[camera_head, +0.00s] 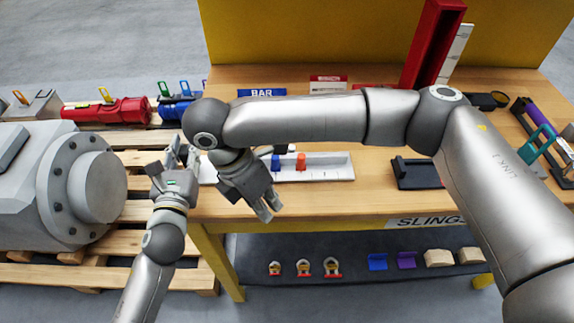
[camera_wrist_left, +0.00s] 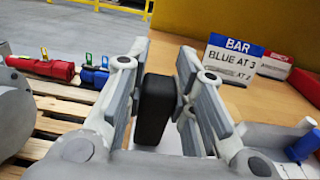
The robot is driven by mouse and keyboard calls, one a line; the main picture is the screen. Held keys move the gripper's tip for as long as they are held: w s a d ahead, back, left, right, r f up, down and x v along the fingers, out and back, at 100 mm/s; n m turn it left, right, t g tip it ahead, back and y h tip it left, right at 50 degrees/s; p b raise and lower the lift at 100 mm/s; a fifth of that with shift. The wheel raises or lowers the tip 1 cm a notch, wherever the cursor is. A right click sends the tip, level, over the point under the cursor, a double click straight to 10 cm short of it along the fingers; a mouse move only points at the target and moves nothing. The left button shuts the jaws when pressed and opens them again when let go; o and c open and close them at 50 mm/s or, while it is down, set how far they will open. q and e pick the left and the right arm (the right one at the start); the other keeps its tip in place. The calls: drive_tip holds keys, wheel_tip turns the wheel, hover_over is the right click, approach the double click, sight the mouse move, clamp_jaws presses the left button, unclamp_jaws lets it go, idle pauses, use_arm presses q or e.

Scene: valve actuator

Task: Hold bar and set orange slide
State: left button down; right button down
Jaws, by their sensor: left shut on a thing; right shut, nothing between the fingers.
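A pale grey slide unit (camera_head: 335,172) lies on the wooden table, with a blue slide (camera_head: 275,161) and an orange slide (camera_head: 300,162) standing up from it. My left gripper (camera_head: 180,150) is at the table's left edge, at the unit's left end. It is shut on a black upright block (camera_wrist_left: 155,108), apparently the bar's grip; the wrist view shows it between the finger pads. The blue slide also shows in the left wrist view (camera_wrist_left: 302,145). My right gripper (camera_head: 268,207) is shut and empty, pointing down in front of the unit, left of the orange slide. My right arm hides part of the table.
A BAR sign (camera_wrist_left: 236,58) reading "BLUE AT 3" stands behind the unit. A black tray (camera_head: 416,174) lies to the right. Red (camera_head: 110,112) and blue (camera_head: 172,110) devices sit on pallets at left. A lower shelf (camera_head: 340,245) holds shackles and blocks.

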sight(301, 162)
drive_tip(key=w+a+r+t, duration=0.1)
drive_tip(key=w+r+t, duration=0.3)
drive_tip(key=r, duration=0.4)
drive_tip(key=shift+y, duration=0.3)
drive_tip(key=x, duration=0.8)
drive_tip(key=shift+w+f, duration=0.25)
drive_tip(key=shift+f, duration=0.1)
drive_tip(key=shift+w+d+f, duration=0.15)
drive_tip(key=shift+w+d, duration=0.4)
drive_tip(key=shift+w, duration=0.05)
drive_tip(key=shift+w+d+f, duration=0.2)
drive_tip(key=shift+w+d, duration=0.3)
drive_tip(key=shift+w, duration=0.1)
drive_tip(key=shift+w+d, duration=0.35)
drive_tip(key=d, duration=0.5)
drive_tip(key=shift+d, duration=0.35)
drive_tip(key=shift+a, duration=0.1)
